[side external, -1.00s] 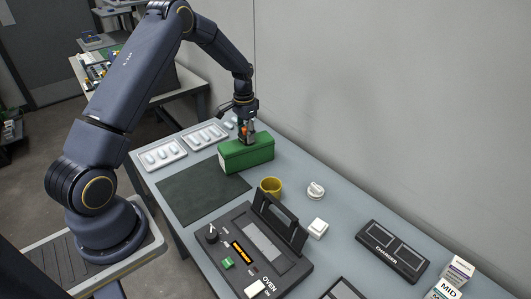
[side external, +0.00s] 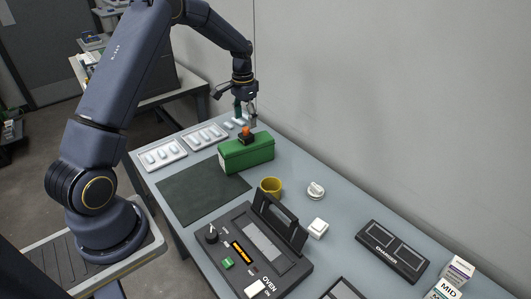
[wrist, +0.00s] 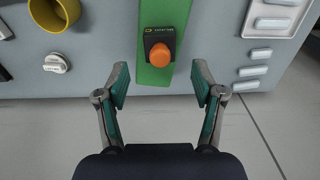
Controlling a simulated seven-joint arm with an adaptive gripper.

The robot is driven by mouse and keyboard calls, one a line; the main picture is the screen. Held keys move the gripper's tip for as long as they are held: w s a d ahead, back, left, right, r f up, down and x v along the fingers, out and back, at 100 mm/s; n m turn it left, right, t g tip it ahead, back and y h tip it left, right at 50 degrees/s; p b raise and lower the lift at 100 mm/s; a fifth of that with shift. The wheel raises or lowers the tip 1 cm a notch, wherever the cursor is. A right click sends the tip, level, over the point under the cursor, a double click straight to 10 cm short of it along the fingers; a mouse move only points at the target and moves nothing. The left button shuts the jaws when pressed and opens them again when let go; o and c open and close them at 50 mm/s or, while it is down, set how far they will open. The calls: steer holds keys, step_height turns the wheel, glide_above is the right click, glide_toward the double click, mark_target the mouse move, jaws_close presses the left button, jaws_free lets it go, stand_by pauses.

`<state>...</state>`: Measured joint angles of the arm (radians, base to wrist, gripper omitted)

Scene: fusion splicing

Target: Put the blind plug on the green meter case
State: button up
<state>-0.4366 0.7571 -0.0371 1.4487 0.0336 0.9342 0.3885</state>
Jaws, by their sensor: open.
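The green meter case (side external: 246,157) sits on the table near the wall. It also shows in the wrist view (wrist: 166,14). The blind plug, a black square base with an orange knob (side external: 246,133), rests upright on top of the case toward its far side. In the wrist view the plug (wrist: 160,54) sits on the green top, ahead of the fingers. My gripper (side external: 245,112) is above the plug, apart from it. In the wrist view my gripper (wrist: 160,78) is open, with nothing between its two teal-padded fingers.
White trays with pale pieces (side external: 162,154) lie left of the case. A dark mat (side external: 203,193) lies in front. A yellow cup (side external: 271,187), a round white item (side external: 316,190) and the splicing oven (side external: 263,245) stand to the right. The wall is close behind.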

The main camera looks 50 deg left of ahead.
mark_target(246, 128)
step_height(246, 128, up, 6)
steer(key=shift+f, duration=0.25)
steer(key=s+d+r+t, duration=0.2)
steer(key=s+d+r, duration=0.7)
steer(key=d+r, duration=0.4)
steer(key=s+d+t, duration=0.1)
steer(key=s+d, duration=0.2)
steer(key=s, duration=0.5)
steer(key=s+d+t, duration=0.2)
steer(key=s+d, duration=0.2)
steer(key=s, duration=0.4)
steer(key=shift+s+r+t, duration=0.3)
steer(key=shift+r, duration=0.1)
